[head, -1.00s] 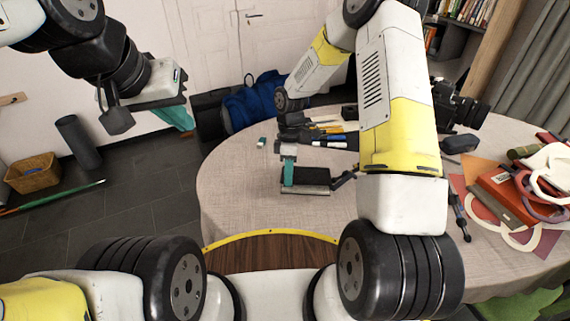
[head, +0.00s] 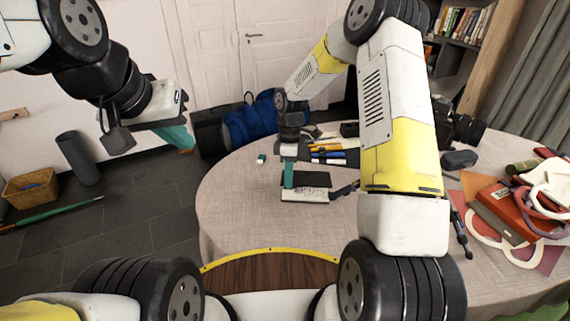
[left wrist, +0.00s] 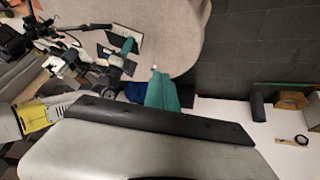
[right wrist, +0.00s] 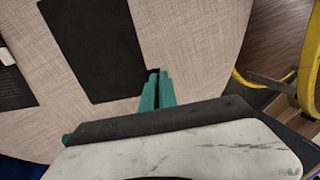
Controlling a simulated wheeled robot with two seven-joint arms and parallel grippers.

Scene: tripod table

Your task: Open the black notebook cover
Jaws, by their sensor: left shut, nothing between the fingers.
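The notebook lies open on the table in the head view. Its white, lined page (head: 304,195) faces up on the near side, and its black cover (head: 316,180) lies behind it. A flat black panel, apparently the cover (right wrist: 95,45), shows in the right wrist view. My right gripper (head: 289,184) points down with its teal fingers at the cover's left end. In the right wrist view its fingers (right wrist: 158,82) look shut beside the panel; contact is unclear. My left gripper (head: 186,143) is shut and empty, held left of the table; it also shows in the left wrist view (left wrist: 156,78).
Pens and markers (head: 328,150) lie behind the notebook. A small green-and-white item (head: 261,159) lies to its left. A camera (head: 459,122), a dark case (head: 459,159) and a red book (head: 506,202) are at right. The table's front left is clear.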

